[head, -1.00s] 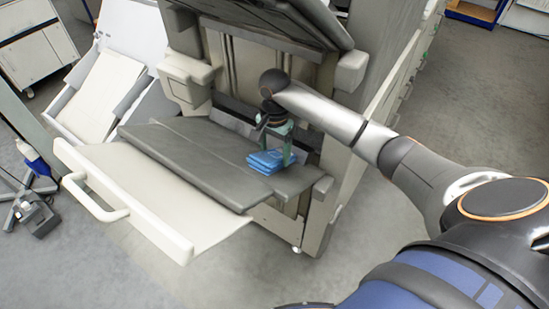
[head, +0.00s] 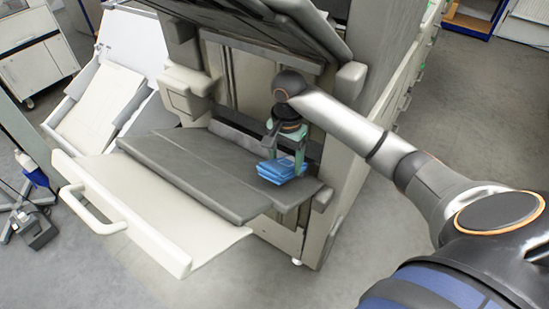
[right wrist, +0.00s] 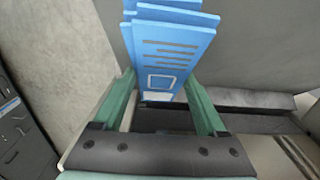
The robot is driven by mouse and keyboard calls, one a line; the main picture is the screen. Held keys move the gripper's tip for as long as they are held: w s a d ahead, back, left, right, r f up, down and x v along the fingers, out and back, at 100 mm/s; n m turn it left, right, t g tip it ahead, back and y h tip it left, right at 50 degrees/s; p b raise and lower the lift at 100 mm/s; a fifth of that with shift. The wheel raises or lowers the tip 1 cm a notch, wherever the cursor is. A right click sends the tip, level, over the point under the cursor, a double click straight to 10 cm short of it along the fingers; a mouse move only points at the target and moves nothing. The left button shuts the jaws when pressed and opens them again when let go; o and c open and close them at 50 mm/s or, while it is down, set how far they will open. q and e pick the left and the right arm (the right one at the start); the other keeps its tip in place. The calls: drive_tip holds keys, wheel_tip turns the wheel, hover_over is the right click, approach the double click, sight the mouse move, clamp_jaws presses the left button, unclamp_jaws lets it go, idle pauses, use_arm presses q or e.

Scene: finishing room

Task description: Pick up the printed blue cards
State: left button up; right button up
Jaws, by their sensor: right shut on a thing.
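The printed blue cards (head: 280,172) form a small, slightly fanned stack at the right end of the dark grey shelf (head: 190,168) of the machine. My right gripper (head: 286,156) comes down over them with its green fingers on either side and is shut on the stack. My left gripper is out of view.
The machine's dark upper panel (head: 285,22) overhangs the shelf close to my right arm. A cream tray with a handle (head: 95,208) juts out at the front left. A wheeled stand (head: 32,213) is at the far left. Open floor lies in front.

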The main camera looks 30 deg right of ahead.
drive_tip(key=s+d, duration=0.2)
drive_tip(key=s, duration=0.4)
drive_tip(key=s+d+b, duration=0.1)
drive_tip(key=s+d, duration=0.2)
drive_tip(key=s, duration=0.4)
drive_tip(key=shift+s+d, duration=0.2)
drive_tip(key=shift+d, duration=0.1)
